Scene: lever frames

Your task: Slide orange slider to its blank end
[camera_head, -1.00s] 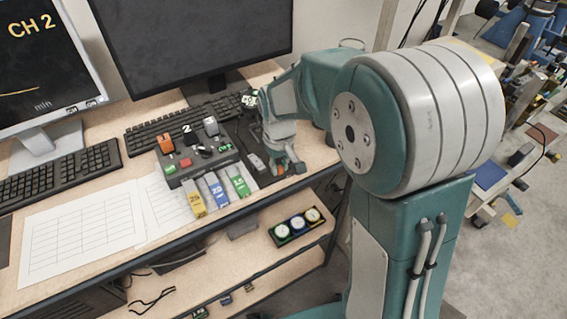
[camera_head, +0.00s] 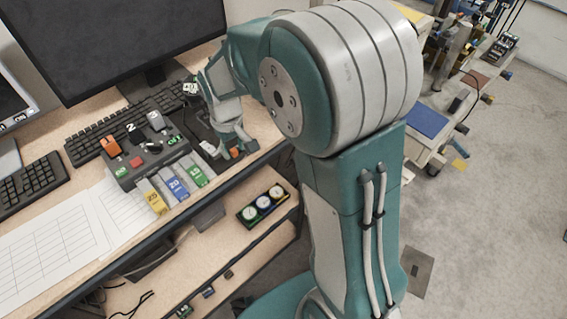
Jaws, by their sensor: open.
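An orange block-shaped handle (camera_head: 110,146) stands at the left of a dark control box (camera_head: 150,157) on the desk. It is the likely orange slider; its track and end marks are too small to read. My gripper (camera_head: 243,151) is open near the desk's front edge, right of the box and apart from the orange handle. Small orange patches show at its tips; I cannot tell whether they are finger pads or something behind. My arm hides part of the desk behind the gripper.
The box also bears black and grey handles and red and green buttons. Yellow, blue and green labelled blocks (camera_head: 175,188) stand before it. A keyboard (camera_head: 112,127) and monitor (camera_head: 120,40) are behind. A lower shelf holds a dial tray (camera_head: 263,206). Papers (camera_head: 50,245) lie left.

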